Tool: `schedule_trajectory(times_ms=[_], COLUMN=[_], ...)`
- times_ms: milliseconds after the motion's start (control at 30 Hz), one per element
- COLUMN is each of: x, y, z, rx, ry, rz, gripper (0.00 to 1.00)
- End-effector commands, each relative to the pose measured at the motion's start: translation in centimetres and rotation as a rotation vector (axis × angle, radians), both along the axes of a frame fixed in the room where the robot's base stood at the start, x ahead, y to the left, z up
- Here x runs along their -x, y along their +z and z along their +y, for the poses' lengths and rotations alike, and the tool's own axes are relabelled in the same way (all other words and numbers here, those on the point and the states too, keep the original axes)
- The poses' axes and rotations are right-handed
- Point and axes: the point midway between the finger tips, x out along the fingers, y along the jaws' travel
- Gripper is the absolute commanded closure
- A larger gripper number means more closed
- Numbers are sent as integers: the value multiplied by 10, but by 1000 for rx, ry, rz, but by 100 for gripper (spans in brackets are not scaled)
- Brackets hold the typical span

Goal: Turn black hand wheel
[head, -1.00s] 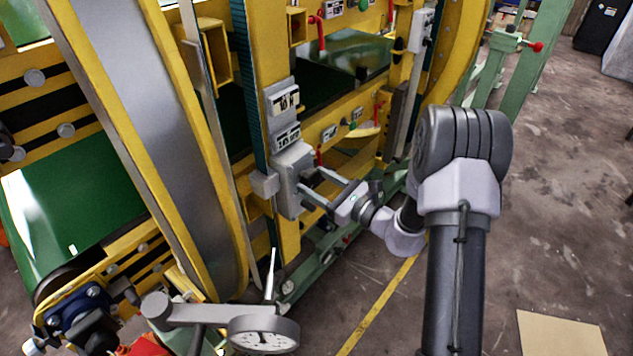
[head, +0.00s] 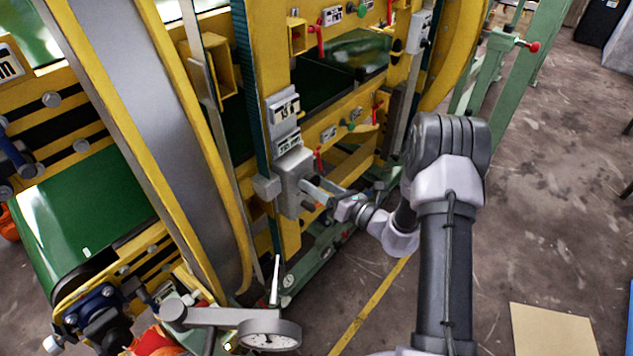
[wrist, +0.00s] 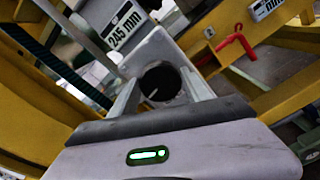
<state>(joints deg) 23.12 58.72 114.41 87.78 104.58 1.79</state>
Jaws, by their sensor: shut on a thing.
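The black hand wheel (wrist: 160,82) shows in the wrist view as a dark round knob with a pale line on its face, set on a grey block. My gripper (wrist: 161,92) has one finger on each side of it and is shut on it. In the head view my gripper (head: 310,190) reaches the right face of the grey box (head: 292,178) on the yellow upright. The wheel is hidden there by the fingers and cannot be made out.
A round gauge (head: 270,335) on an arm stands at the front. Yellow frame members (head: 270,60) crowd the left; open floor (head: 540,200) lies right.

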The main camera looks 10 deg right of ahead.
Motion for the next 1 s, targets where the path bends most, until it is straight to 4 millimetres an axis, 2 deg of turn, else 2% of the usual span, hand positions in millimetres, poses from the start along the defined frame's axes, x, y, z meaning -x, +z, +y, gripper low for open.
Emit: schedule_trajectory(times_ms=[600, 633, 700, 1000], x=[0, 0, 0, 0], y=[-1, -1, -1, 0], z=[0, 0, 0, 0], rx=[-33, -33, -33, -33], ry=[0, 0, 0, -1], rz=[26, 26, 26, 25], gripper=[85, 38, 25, 22])
